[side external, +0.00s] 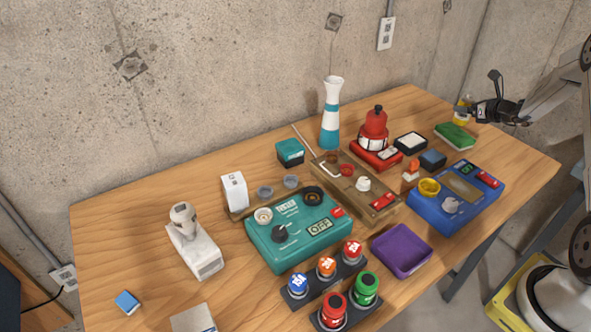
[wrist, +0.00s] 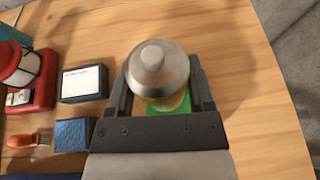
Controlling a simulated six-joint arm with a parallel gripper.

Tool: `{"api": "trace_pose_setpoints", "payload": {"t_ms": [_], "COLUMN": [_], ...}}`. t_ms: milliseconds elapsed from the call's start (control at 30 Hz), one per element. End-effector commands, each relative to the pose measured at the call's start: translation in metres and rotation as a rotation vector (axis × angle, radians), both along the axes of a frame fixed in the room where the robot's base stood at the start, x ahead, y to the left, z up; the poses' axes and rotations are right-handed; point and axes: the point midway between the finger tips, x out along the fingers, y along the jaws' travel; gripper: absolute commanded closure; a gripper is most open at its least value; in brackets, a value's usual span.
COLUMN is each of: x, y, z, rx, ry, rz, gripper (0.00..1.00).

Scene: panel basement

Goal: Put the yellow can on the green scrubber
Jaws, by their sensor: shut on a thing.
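The yellow can (side external: 462,108) is between the fingers of my gripper (side external: 478,110), at the right end of the table. In the wrist view its rounded metallic top (wrist: 158,65) fills the space between my shut fingers (wrist: 160,88), with some yellow below it. The green scrubber (side external: 455,137) lies flat on the table, just under and in front of the can in the side view. In the wrist view part of the scrubber (wrist: 172,111) shows below the can; the rest is hidden. I cannot tell whether the can touches the scrubber.
A white-topped black box (side external: 410,141) and a small blue block (side external: 433,159) lie left of the scrubber. A blue meter (side external: 456,198) stands in front, and a red device (side external: 374,135) farther left. Bare wood (wrist: 265,120) lies right of my gripper in the wrist view.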

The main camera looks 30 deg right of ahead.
Motion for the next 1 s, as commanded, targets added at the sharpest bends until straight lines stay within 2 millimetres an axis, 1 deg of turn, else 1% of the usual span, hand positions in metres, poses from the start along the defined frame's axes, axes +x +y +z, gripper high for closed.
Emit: {"api": "trace_pose_setpoints", "payload": {"t_ms": [100,200,367,833,867,900,933,967,1000], "x": [0.004,0.003,0.003,0.003,0.003,0.003,0.003,0.003,0.003], "y": [-0.002,-0.002,-0.002,-0.002,-0.002,-0.002,-0.002,-0.002,-0.002], "z": [-0.007,-0.02,-0.033,-0.038,-0.038,-0.038,-0.038,-0.038,-0.038], "rx": [0.001,0.002,0.001,0.0,0.001,0.0,0.0,0.0,0.0], "ry": [0.001,0.002,0.002,0.001,0.001,0.001,0.001,0.001,0.001], "rz": [0.001,-0.001,0.0,0.0,0.0,0.0,0.0,0.0,0.0], "gripper": [0.96,0.96,0.96,0.96,0.29,0.17,0.07,0.0,0.0]}}
